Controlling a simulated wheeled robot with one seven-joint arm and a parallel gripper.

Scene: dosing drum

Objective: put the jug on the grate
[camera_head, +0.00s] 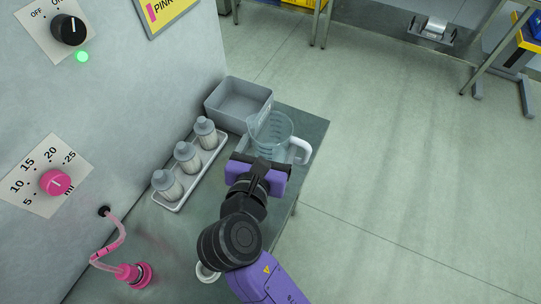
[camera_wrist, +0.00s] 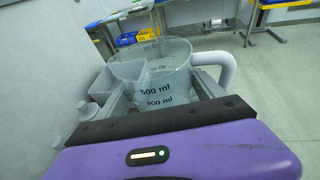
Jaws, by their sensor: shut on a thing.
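The jug (camera_head: 271,127) is a clear measuring jug with volume marks and a white handle on its right. It stands upright at the far end of the grey table and looks empty. My gripper (camera_head: 266,150) is shut on the jug, its fingers along both sides of the body. In the wrist view the jug (camera_wrist: 155,75) fills the space between the fingers, with its handle to the right. Whether its base touches the table is hidden. I cannot make out a grate in either view.
A white tray (camera_head: 164,207) with several grey-capped bottles lies left of the jug. An empty grey bin (camera_head: 236,107) stands close behind it. A pink nozzle (camera_head: 135,275) on a pink hose is near the wall panel. A white round object (camera_head: 207,273) is partly hidden by my arm.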

